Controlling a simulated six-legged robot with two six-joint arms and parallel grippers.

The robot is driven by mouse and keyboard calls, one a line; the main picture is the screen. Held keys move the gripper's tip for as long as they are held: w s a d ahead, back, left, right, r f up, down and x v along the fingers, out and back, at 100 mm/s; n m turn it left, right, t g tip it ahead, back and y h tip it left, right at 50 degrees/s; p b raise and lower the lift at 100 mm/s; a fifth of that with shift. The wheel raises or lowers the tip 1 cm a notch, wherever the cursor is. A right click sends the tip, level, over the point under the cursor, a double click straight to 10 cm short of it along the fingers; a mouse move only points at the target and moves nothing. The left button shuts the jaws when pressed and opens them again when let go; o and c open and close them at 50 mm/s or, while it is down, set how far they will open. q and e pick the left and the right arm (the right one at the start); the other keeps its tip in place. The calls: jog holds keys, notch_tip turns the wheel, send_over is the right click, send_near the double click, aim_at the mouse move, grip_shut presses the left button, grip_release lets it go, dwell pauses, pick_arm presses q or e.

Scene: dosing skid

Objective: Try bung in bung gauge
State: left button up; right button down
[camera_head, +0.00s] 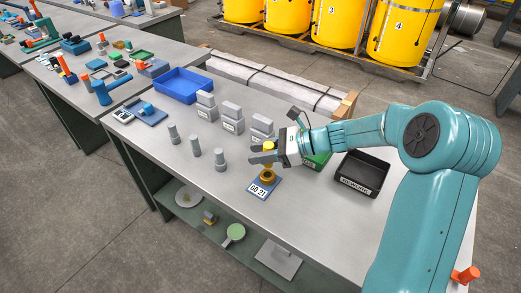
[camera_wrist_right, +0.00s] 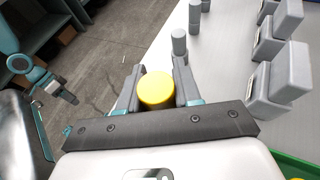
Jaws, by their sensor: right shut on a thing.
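A yellow bung (camera_wrist_right: 156,90) sits between the two fingers of my right gripper (camera_wrist_right: 157,88), which is shut on it. In the head view the bung (camera_head: 269,146) shows above and below the fingers of the right gripper (camera_head: 265,157). The bung gauge, a brass-coloured ring (camera_head: 267,180) on a blue plate (camera_head: 260,192) marked "GO 21", is directly under the gripper. The bung's lower end is at or just over the ring; I cannot tell whether it is inside. My left gripper (camera_wrist_right: 68,97) shows small at the left of the wrist view, its jaws unclear.
Several stepped grey blocks (camera_head: 231,118) and grey cylindrical pieces (camera_head: 195,147) stand on the bench. A black bin (camera_head: 364,192) and a green bin (camera_head: 318,160) are beside my right arm. A blue tray (camera_head: 182,85) lies at the back left. The bench front left of the gauge is clear.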

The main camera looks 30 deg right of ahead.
jog(key=shift+f+b, duration=1.1)
jog(key=shift+f, duration=0.75)
jog(key=shift+f, duration=0.25)
dwell(1.0)
jog(key=shift+r+p, duration=0.2)
jog(key=shift+p, duration=0.25)
dwell(0.4)
jog(key=shift+f, duration=0.15)
dwell(0.5)
jog(key=shift+f, duration=0.1)
dwell(0.4)
jog(key=shift+w+r+p, duration=0.1)
jog(key=shift+r+p, duration=0.15)
jog(key=shift+p, duration=0.1)
dwell(0.8)
